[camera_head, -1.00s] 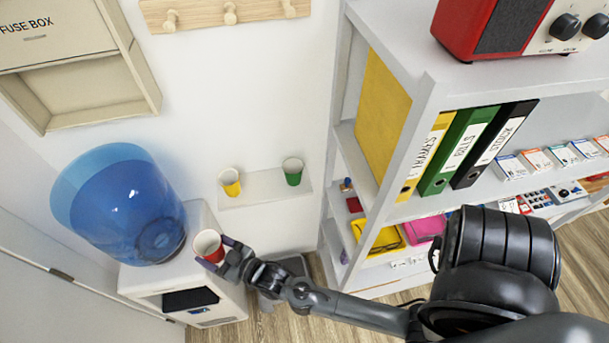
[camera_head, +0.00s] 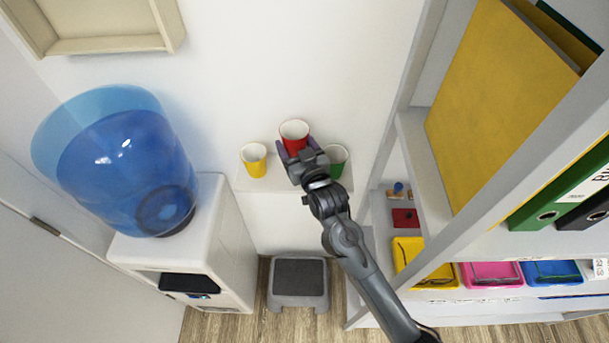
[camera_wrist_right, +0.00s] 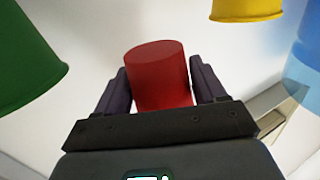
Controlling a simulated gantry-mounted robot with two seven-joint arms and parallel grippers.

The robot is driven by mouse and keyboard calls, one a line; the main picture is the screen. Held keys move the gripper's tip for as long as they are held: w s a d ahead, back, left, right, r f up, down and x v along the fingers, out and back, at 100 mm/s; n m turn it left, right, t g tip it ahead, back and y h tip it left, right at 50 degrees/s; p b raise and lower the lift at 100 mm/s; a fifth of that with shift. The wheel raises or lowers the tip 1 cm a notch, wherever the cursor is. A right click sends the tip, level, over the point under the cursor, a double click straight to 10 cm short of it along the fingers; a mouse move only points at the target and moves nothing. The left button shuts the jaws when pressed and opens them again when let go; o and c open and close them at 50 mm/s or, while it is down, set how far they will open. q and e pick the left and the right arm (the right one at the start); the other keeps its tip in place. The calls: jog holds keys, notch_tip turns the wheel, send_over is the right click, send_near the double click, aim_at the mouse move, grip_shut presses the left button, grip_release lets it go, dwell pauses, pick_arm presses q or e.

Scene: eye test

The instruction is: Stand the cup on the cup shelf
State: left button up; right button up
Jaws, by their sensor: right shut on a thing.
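My right gripper (camera_head: 297,147) is shut on a red paper cup (camera_head: 293,133), white inside, held upright with its open mouth up. The red cup also shows between both fingers in the right wrist view (camera_wrist_right: 158,76). It is at the white wall shelf (camera_head: 268,184), between a yellow cup (camera_head: 254,161) and a green cup (camera_head: 337,160) that stand there. The gripper hides the red cup's base in the head view, so I cannot tell whether it touches the shelf. My left gripper is not in view.
A water dispenser with a big blue bottle (camera_head: 130,165) stands to the left. A grey step stool (camera_head: 298,282) is on the floor below. A shelf unit with a yellow binder (camera_head: 495,95) and coloured trays rises close on the right.

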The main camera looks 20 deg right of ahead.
jog(key=shift+w+r+b, duration=0.15)
jog(key=shift+w+b, duration=0.25)
jog(key=shift+b, duration=0.05)
jog(key=shift+w+f, duration=0.1)
jog(key=shift+f, duration=0.25)
jog(key=shift+f+b, duration=0.3)
jog(key=shift+f, duration=2.45)
notch_tip(320, 180, down, 3)
jog(key=shift+r, duration=0.1)
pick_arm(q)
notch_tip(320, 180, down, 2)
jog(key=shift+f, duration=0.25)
pick_arm(e)
jog(key=shift+f, duration=0.25)
jog(key=o, duration=1)
